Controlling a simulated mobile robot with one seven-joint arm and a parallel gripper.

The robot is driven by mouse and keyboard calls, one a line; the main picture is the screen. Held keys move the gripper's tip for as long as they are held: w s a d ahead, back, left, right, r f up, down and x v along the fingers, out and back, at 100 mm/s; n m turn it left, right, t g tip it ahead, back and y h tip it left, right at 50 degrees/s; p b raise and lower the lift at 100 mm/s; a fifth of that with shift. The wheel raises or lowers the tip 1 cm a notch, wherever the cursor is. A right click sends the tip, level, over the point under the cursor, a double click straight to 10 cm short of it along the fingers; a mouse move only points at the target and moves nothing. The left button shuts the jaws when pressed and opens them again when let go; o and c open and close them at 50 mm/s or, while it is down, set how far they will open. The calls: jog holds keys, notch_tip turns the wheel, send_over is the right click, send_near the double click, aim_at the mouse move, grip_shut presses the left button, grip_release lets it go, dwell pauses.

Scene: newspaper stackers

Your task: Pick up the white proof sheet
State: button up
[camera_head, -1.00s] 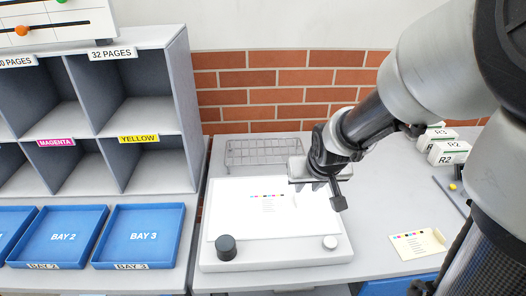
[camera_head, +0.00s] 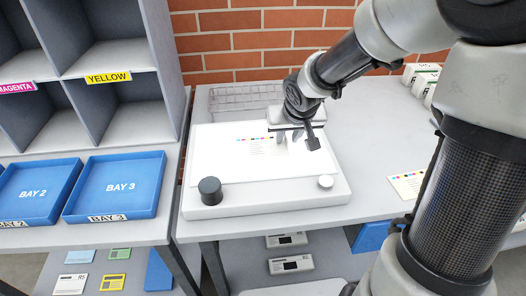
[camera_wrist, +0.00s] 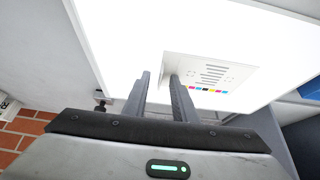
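The white proof sheet (camera_head: 230,165) lies on the white light table (camera_head: 290,196). It carries a row of coloured dots and small grey lines of print. In the wrist view the sheet's printed part (camera_wrist: 212,72) is a greyish patch just right of the fingers. My gripper (camera_head: 287,138) is over the right back part of the panel. In the wrist view my gripper's two fingers (camera_wrist: 158,80) are apart with nothing clearly between them. I cannot tell whether the fingertips touch the sheet.
Blue trays (camera_head: 115,185) and grey shelves are at left. A cream card (camera_head: 407,184) lies at right.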

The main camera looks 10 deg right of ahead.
grip_shut()
